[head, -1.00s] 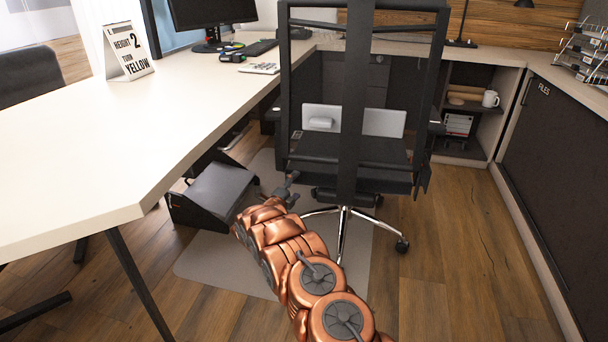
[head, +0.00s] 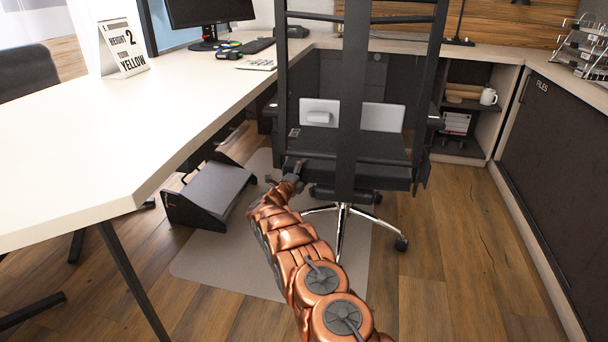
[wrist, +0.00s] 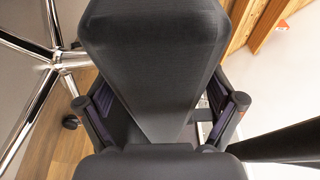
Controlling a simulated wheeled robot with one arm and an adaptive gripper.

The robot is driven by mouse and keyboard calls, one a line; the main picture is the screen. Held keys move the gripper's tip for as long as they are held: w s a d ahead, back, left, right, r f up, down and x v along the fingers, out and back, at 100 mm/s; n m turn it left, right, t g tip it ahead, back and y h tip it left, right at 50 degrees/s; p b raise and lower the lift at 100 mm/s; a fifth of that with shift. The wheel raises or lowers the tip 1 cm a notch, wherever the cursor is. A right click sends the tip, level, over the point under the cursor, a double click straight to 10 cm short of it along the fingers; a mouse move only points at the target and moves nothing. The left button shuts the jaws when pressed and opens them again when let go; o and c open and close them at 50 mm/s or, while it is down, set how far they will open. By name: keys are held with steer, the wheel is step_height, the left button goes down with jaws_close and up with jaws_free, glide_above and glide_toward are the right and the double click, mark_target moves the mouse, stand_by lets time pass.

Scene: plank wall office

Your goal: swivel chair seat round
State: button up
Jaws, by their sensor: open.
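The black swivel chair (head: 352,110) stands with its tall back toward me in the head view. Its seat (head: 385,177) lies level behind and below the back, on a chrome base (head: 342,235). My gripper (head: 287,178) is at the near left corner of the seat, partly hidden by my own arm. In the wrist view, my gripper (wrist: 160,108) has its two fingers spread wide. A dark padded part of the chair, apparently the seat (wrist: 155,50), reaches between them. I cannot tell whether the fingers touch it.
A white desk (head: 90,160) runs along the left, and a dark cabinet (head: 560,170) stands at the right. A black footrest (head: 208,195) sits under the desk on a floor mat (head: 225,265). Wood floor right of the chair is clear.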

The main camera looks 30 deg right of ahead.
steer(key=c, duration=1.7)
steer(key=shift+s+r, duration=0.1)
steer(key=shift+s, duration=0.05)
